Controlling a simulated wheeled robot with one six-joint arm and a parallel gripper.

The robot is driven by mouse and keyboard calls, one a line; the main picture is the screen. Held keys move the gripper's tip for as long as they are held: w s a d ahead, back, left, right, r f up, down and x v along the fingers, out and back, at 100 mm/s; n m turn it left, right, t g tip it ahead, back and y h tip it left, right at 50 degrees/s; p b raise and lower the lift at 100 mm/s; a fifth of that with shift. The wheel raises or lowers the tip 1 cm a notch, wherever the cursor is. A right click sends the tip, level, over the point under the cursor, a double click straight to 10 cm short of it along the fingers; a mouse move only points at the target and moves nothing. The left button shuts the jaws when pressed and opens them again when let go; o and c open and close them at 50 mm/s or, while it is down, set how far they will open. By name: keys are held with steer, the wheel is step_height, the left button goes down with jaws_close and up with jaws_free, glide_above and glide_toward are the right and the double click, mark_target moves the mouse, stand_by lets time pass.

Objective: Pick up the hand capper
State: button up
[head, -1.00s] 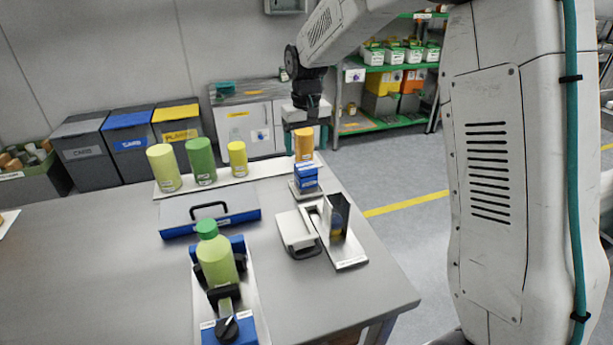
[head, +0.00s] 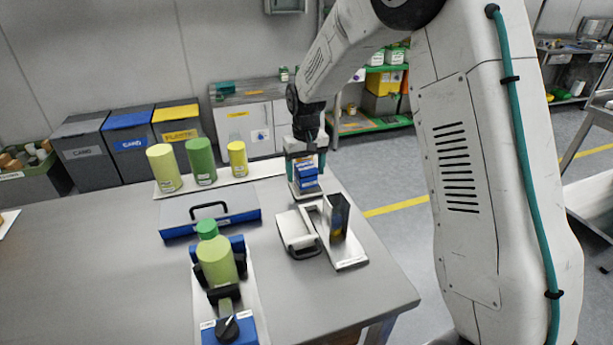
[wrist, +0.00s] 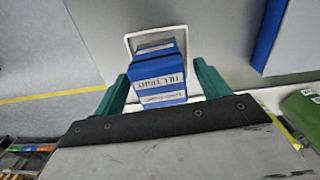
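No label I can read names the hand capper. A blue block (head: 307,180) with white labels stands on a small white base (head: 302,193) at the table's back right. My gripper (head: 305,160) points down over it. In the wrist view, the green fingers (wrist: 162,82) are open, one on each side of the blue block (wrist: 158,75), with small gaps visible. A white device with a black handle (head: 296,231) lies in front of the block, beside a steel stand (head: 350,262). A green-capped bottle (head: 216,262) sits in a blue-and-black holder.
A blue-and-grey case (head: 208,213) with a black handle lies left of the block. Several green and yellow cylinders (head: 201,161) stand on a white strip at the table's back edge. The table's left part and front right corner are clear.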

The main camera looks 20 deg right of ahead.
steer(key=c, duration=1.2)
steer(key=shift+r, duration=0.1)
